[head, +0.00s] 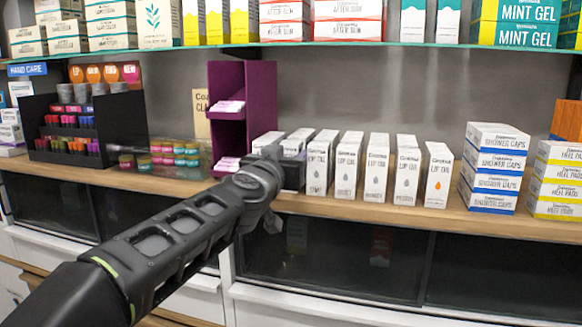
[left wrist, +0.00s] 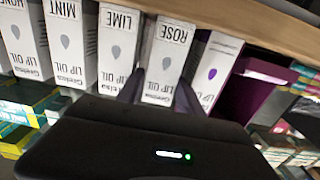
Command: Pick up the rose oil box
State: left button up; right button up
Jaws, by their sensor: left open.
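The rose oil box is a white upright carton marked "ROSE LIP OIL" with a grey drop. It shows in the left wrist view (left wrist: 168,50), where lettering reads upside down. In the head view it appears to be the second carton from the left (head: 299,138), its lower part hidden by my gripper. My left gripper (head: 292,173) is open in front of it. In the left wrist view the dark fingers (left wrist: 158,95) lie one to each side of the box's near end; I cannot tell whether they touch it. My right gripper is not in view.
A lime carton (left wrist: 118,45) and a carton with a purple drop (left wrist: 214,68) stand close on either side. More lip oil cartons (head: 376,170) continue right along the wooden counter (head: 340,208). A purple stand (head: 262,100) rises at left. A glass shelf (head: 330,44) runs above.

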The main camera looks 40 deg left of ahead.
pick_arm(q)
jog(key=shift+c, duration=0.4)
grip_shut()
dwell(0.4)
